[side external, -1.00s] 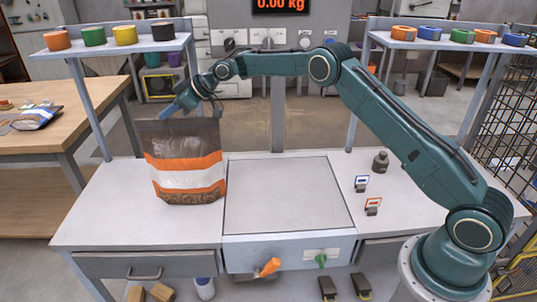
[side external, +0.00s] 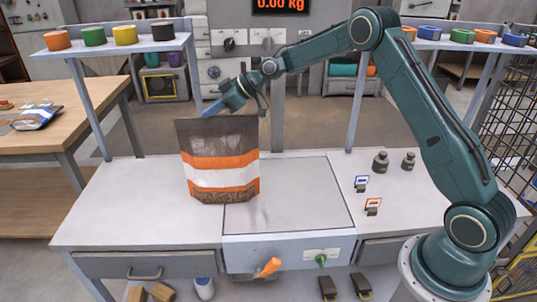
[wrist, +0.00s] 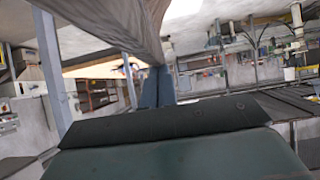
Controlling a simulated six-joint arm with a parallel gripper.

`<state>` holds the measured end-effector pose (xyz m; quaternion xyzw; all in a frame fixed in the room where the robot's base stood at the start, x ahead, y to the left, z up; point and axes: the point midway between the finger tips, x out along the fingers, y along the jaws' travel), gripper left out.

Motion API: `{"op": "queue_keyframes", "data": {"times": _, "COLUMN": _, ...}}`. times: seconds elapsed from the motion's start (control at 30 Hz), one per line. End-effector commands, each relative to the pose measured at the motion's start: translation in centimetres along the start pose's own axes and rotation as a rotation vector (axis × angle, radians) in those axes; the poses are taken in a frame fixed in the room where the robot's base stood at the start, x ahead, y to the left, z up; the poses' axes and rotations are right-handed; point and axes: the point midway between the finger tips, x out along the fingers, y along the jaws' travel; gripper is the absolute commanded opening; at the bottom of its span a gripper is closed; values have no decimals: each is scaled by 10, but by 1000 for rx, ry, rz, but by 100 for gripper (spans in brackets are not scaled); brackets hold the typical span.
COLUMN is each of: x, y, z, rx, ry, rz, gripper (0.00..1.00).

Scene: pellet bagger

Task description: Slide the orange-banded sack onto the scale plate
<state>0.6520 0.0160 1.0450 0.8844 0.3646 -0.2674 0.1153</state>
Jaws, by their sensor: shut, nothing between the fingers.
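The orange-banded sack (side external: 222,178) is dark with a white band between two orange bands and a clear lower window. It stands upright in the side view, across the left edge of the scale plate (side external: 300,190). Its right part overlaps the plate and its left part is over the bench. My gripper (side external: 210,109) is shut and empty, its blue fingertips at the sack's upper left edge, partly behind it; contact cannot be told. In the wrist view the fingers (wrist: 157,85) are together beside a grey-brown surface of the sack (wrist: 110,22).
The display (side external: 280,5) reads 0.00 kg. Two dark weights (side external: 381,162) and two small cards (side external: 362,183) stand right of the plate. An orange handle (side external: 267,267) projects below its front. Most of the plate is clear.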

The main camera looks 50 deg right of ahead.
Motion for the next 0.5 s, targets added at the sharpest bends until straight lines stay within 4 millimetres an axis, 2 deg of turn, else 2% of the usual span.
{"op": "queue_keyframes", "data": {"times": 0.03, "x": -5, "y": 0, "z": 18, "rx": 20, "ry": -24, "rz": -4, "gripper": 0}}
{"op": "queue_keyframes", "data": {"times": 0.5, "x": -84, "y": 0, "z": 70, "rx": 22, "ry": -22, "rz": -4, "gripper": 0}}
